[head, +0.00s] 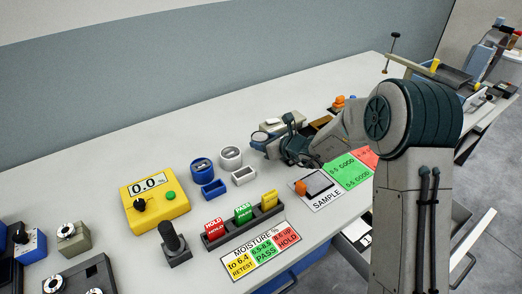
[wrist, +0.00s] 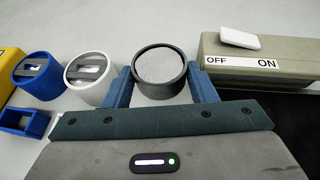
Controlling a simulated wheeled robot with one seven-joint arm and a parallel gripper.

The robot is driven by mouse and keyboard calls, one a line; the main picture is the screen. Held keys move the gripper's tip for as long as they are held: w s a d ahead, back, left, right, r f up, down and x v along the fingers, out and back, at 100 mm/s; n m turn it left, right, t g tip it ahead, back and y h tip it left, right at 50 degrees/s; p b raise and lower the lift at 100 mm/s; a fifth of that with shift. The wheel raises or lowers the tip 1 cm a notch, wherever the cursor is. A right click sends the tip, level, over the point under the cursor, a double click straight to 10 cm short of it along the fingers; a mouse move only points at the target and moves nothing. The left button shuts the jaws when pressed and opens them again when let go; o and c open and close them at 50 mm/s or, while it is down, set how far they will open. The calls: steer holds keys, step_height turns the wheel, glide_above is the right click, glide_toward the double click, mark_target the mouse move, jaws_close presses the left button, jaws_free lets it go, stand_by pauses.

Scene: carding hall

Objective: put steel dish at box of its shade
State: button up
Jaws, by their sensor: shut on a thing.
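A round dark grey dish (wrist: 160,52) with a paler grey inside sits between the two blue fingers of my gripper (wrist: 160,82), which is shut on it. It looks like the steel dish. In the head view my gripper (head: 274,148) is at the back of the bench, with the dish (head: 259,137) at its tip. Whether the dish touches the bench is unclear. A small blue box (head: 214,189) and a small white box (head: 243,176) stand left of my gripper. No dark grey box shows clearly; my gripper covers part of the bench there.
A round blue container (head: 202,164) and a round white one (head: 231,157) stand just left of my gripper. An OFF/ON switch box (wrist: 260,50) is close on its right. A yellow meter (head: 155,205), coloured block rack (head: 242,218) and SAMPLE pad (head: 322,200) are nearby.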

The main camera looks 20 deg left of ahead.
mark_target(261, 157)
steer(key=shift+a+f, duration=0.4)
steer(key=shift+a, duration=0.25)
steer(key=shift+f, duration=1.95)
steer(key=shift+f, duration=0.1)
steer(key=o, duration=1.1)
steer(key=shift+d+r, duration=0.15)
steer(key=shift+r, duration=0.05)
steer(key=v, duration=1.1)
steer(key=shift+b, duration=0.4)
steer(key=shift+s+d+r, duration=0.15)
steer(key=shift+s+d, duration=0.05)
steer(key=shift+d, duration=0.05)
